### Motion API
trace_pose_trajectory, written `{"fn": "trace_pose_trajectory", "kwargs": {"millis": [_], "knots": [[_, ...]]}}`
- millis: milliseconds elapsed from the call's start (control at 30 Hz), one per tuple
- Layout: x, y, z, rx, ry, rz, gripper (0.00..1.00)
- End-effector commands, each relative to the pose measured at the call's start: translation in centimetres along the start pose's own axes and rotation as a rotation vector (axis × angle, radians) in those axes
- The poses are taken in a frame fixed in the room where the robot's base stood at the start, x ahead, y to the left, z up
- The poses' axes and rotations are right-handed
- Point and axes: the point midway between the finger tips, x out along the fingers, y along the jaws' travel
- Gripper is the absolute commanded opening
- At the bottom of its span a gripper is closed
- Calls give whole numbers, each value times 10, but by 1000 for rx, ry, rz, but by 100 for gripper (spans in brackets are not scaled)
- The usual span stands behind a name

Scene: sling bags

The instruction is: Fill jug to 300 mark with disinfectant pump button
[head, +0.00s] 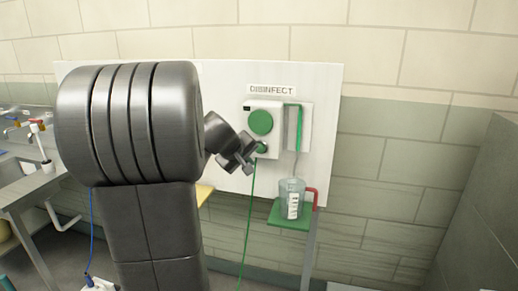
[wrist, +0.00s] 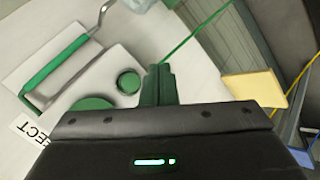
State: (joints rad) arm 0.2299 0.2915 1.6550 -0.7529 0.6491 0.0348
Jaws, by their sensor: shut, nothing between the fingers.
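The disinfectant dispenser (head: 280,118) is a pale box on a white wall panel under a "DISINFECT" sign. It has a large green disc and a small round green pump button (head: 262,148) below it; the button also shows in the wrist view (wrist: 128,82). A clear jug (head: 291,197) with a white scale label and red handle stands upright on a green shelf (head: 276,216), under the spout. The liquid level is too small to read. My gripper (head: 257,152) is shut and empty beside the button. In the wrist view its green fingertips (wrist: 159,68) appear right of the button; contact cannot be told.
A green cord (head: 248,215) hangs below the dispenser. A yellow surface (wrist: 253,87) lies to the right in the wrist view. A sink counter (head: 28,185) stands at far left.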

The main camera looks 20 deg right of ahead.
Motion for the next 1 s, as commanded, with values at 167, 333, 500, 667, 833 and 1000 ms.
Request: {"fn": "trace_pose_trajectory", "kwargs": {"millis": [167,333,500,667,833,1000], "knots": [[16,16,-14,0,-3,-1,0],[33,26,-26,0,-2,-1,0],[45,34,-33,0,-1,0,0],[50,37,-36,0,-1,0,0],[51,37,-37,0,0,0,0],[51,37,-37,0,0,0,0]]}}
